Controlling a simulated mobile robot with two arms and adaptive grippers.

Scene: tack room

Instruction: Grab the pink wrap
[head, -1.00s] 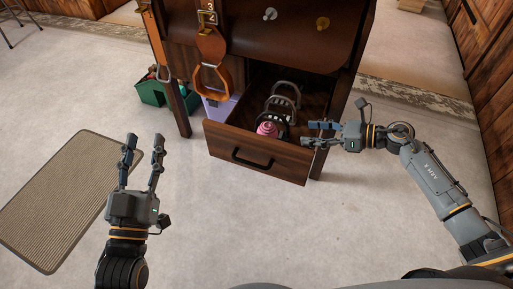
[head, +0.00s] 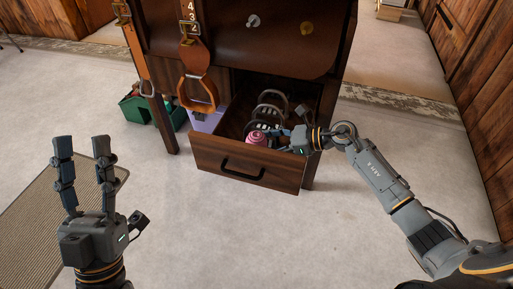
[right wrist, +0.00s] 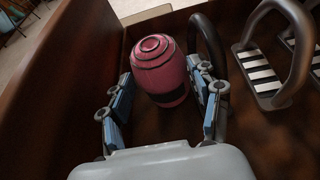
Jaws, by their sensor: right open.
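The pink wrap (head: 257,137) is a rolled bundle standing in the open drawer (head: 235,160) of the dark wooden cabinet. In the right wrist view the pink wrap (right wrist: 160,68) is upright, its near end between the tips of my open right gripper (right wrist: 163,98), one finger on each side. I cannot tell whether the fingers touch it. In the head view my right gripper (head: 283,140) reaches into the drawer from the right and is partly hidden by its own wrist. My left gripper (head: 84,150) is open and empty above the floor at the left.
Stirrups (right wrist: 285,60) with striped treads lie in the drawer right of the wrap. The drawer's wooden wall (right wrist: 80,70) is close on the left. A hanging stirrup (head: 198,92), a green tote (head: 150,108) and a mat (head: 50,210) are around the cabinet.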

